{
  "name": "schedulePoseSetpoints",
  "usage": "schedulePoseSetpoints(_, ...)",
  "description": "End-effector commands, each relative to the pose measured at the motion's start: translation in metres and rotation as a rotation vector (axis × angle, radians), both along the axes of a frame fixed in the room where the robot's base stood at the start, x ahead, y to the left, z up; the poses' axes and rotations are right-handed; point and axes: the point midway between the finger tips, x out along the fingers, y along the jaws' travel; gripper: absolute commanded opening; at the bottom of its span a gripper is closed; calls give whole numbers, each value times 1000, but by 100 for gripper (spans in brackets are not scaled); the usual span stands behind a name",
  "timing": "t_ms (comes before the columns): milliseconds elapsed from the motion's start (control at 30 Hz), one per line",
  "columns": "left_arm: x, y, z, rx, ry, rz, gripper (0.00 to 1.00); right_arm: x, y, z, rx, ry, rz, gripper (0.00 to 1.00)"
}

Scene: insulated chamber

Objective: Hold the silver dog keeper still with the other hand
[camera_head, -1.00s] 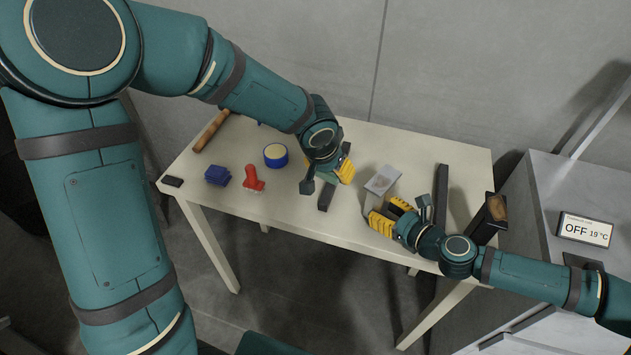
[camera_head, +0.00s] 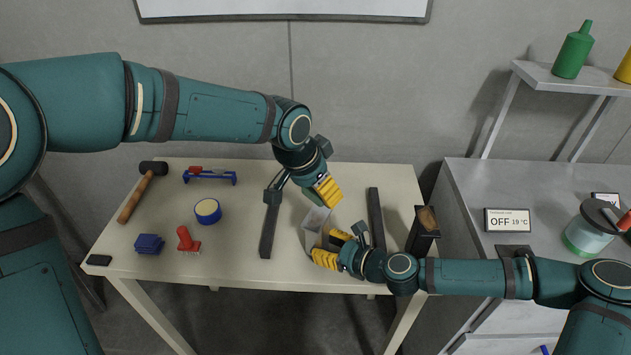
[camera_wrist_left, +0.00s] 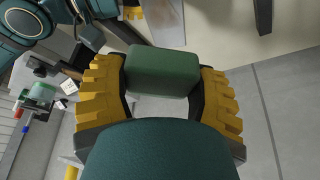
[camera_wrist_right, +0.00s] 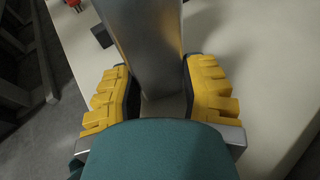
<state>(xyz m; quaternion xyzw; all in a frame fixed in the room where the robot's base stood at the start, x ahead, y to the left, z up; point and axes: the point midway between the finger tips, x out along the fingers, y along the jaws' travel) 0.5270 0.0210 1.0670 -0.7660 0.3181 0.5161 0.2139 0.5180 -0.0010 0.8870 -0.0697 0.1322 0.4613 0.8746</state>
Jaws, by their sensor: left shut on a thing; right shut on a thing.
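The silver dog keeper (camera_head: 315,220) is a grey metal piece standing at the front right of the table. My right gripper (camera_head: 334,250) is shut on it from the front; the right wrist view shows the keeper (camera_wrist_right: 142,45) between the yellow fingers (camera_wrist_right: 158,100). My left gripper (camera_head: 328,192) is just beyond the keeper in the head view. In the left wrist view, its yellow fingers (camera_wrist_left: 160,95) are shut on a green block (camera_wrist_left: 162,70). The keeper (camera_wrist_left: 165,22) shows past that block. Whether block and keeper touch cannot be told.
Dark bars lie left (camera_head: 268,230) and right (camera_head: 376,215) of the keeper. A dark holder with a wooden-topped piece (camera_head: 427,220) is at the right edge. A hammer (camera_head: 140,192), blue tape roll (camera_head: 207,211), red-handled tool (camera_head: 187,240) and blue block (camera_head: 149,244) occupy the left side.

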Motion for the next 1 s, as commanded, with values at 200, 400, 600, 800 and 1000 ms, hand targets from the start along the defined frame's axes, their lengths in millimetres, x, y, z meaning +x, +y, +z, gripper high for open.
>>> schedulePoseSetpoints(200,0,0,-21,1,2,1,22,0,0,0,0,-1,0,2)
schedulePoseSetpoints(400,0,0,-39,1,0,0,22,0,0,0,1,-1,0,2)
schedulePoseSetpoints(600,-2,2,-59,0,-2,2,22,0,0,0,0,-1,0,2)
schedulePoseSetpoints(800,-20,9,-61,1,-1,3,22,0,0,1,0,-1,0,2)
schedulePoseSetpoints(1000,-37,17,-61,1,0,4,22,0,0,1,1,-2,-1,2)
